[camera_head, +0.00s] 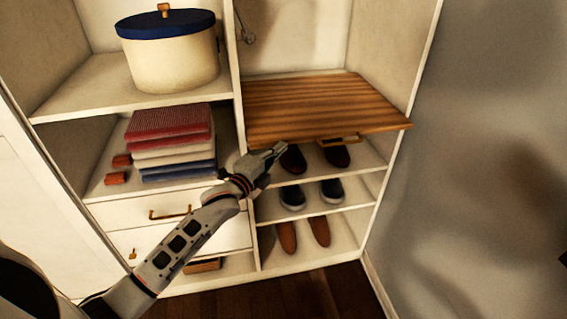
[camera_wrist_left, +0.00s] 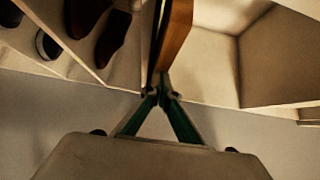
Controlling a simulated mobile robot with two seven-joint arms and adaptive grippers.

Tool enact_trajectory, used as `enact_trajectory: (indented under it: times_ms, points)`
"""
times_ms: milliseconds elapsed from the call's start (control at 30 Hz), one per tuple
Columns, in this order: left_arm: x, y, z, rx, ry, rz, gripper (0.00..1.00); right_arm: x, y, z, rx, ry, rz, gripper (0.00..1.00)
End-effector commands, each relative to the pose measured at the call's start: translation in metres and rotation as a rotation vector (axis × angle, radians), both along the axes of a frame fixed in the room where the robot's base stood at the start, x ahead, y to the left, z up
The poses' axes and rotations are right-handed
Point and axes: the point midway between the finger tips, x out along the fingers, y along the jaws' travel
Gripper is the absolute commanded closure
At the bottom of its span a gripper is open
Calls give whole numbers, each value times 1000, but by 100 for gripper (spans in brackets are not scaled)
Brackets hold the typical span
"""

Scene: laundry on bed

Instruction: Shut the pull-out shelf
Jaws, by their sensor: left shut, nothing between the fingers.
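The pull-out shelf (camera_head: 320,105) is a brown wooden board in the right column of the wardrobe. It sticks out past the cabinet front, and a small brass handle (camera_head: 338,140) shows under its front edge. My left gripper (camera_head: 278,149) is shut and empty at the shelf's front left, just below the front edge in the head view. In the left wrist view the shut fingertips (camera_wrist_left: 162,92) are close to the edge of the wooden board (camera_wrist_left: 175,35). I cannot tell whether they touch it. My right gripper is not in view.
Shoes (camera_head: 292,197) stand on the white shelves below the board. Folded clothes (camera_head: 172,143) and a round box with a blue lid (camera_head: 170,55) fill the left column, above white drawers (camera_head: 170,213). A grey wall (camera_head: 480,150) is at the right.

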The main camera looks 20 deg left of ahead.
Motion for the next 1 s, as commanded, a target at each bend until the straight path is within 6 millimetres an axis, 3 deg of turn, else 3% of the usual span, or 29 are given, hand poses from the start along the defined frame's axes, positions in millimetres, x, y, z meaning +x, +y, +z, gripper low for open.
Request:
enact_trajectory:
  times_ms: [133,333,1000]
  points:
    - [32,19,0,6,-3,2,100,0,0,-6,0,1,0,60]
    - [54,32,-1,1,0,2,100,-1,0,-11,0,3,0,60]
    - [59,39,3,2,-1,8,100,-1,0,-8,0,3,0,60]
